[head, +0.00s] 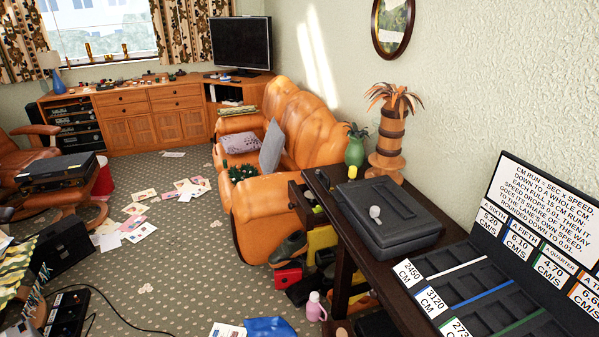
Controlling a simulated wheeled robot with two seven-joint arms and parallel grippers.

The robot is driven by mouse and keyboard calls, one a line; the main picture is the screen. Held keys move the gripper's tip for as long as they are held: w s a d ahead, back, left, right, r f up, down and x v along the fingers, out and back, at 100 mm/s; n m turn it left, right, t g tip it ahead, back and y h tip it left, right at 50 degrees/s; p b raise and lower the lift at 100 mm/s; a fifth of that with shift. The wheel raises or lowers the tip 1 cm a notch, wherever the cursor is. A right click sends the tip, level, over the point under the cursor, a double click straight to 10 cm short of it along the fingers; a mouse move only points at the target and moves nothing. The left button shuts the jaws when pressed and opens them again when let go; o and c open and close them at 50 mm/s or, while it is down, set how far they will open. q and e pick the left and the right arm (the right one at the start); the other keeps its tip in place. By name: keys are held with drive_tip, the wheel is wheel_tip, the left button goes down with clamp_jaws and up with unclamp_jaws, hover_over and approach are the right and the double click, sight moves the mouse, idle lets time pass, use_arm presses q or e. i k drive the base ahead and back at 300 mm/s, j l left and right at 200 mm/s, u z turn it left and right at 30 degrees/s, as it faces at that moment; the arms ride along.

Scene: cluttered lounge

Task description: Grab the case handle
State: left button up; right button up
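A dark grey, closed case (395,229) lies flat on the dark side table (432,252) at the right, near the wall. A small pale, round-headed object (376,213) is on or just in front of its lid. I cannot make out a handle on this case. A second flat black case-like box (57,167) sits on the seat at the far left; a handle is not clear there either. Neither of my grippers shows in the head view.
An open display board with lanes and number cards (455,295) covers the table's right end. A palm-shaped wooden ornament (388,140) and green vase (355,150) stand behind the case. An orange sofa (300,125) is beyond. Papers (135,208) litter the carpet; the middle floor is partly clear.

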sight(323, 177)
drive_tip(key=i+j, duration=1.45)
drive_tip(key=i+l, duration=0.15)
drive_tip(key=i, duration=0.35)
drive_tip(key=i+l, duration=0.15)
drive_tip(key=i, duration=0.3)
drive_tip(key=i+l, duration=0.1)
drive_tip(key=l, duration=0.15)
drive_tip(key=i+l, duration=0.1)
drive_tip(key=l, duration=0.15)
